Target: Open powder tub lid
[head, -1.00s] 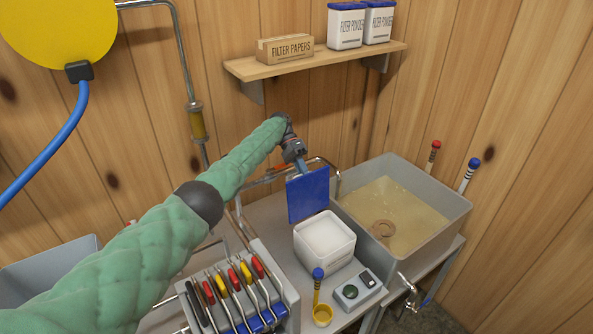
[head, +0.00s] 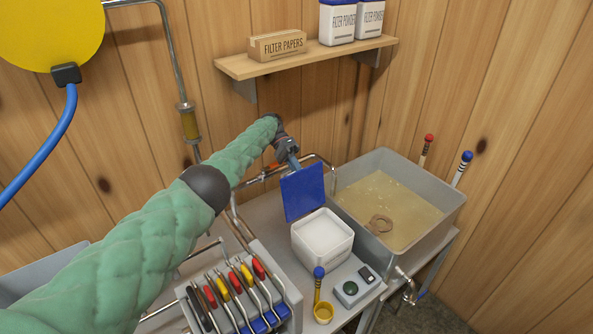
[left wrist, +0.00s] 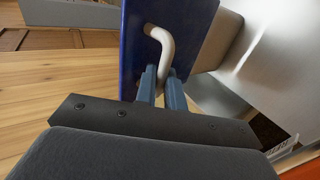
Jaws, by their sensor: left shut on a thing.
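The powder tub (head: 322,240) is a white square tub on the grey bench, filled with white powder. Its blue lid (head: 302,192) stands steeply tilted up at the tub's back left edge, so the top is uncovered. My left gripper (head: 293,163) is at the lid's upper back side. In the left wrist view my left gripper's fingers (left wrist: 162,88) are shut on the pale bent handle (left wrist: 161,45) of the blue lid (left wrist: 190,25). My right gripper is not in view.
A grey basin (head: 395,200) of amber liquid stands right of the tub. A yellow scoop (head: 323,312), a small scale (head: 352,290) and a rack of coloured-handled tools (head: 238,300) are in front. A shelf (head: 300,62) hangs above. Pipes run behind the lid.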

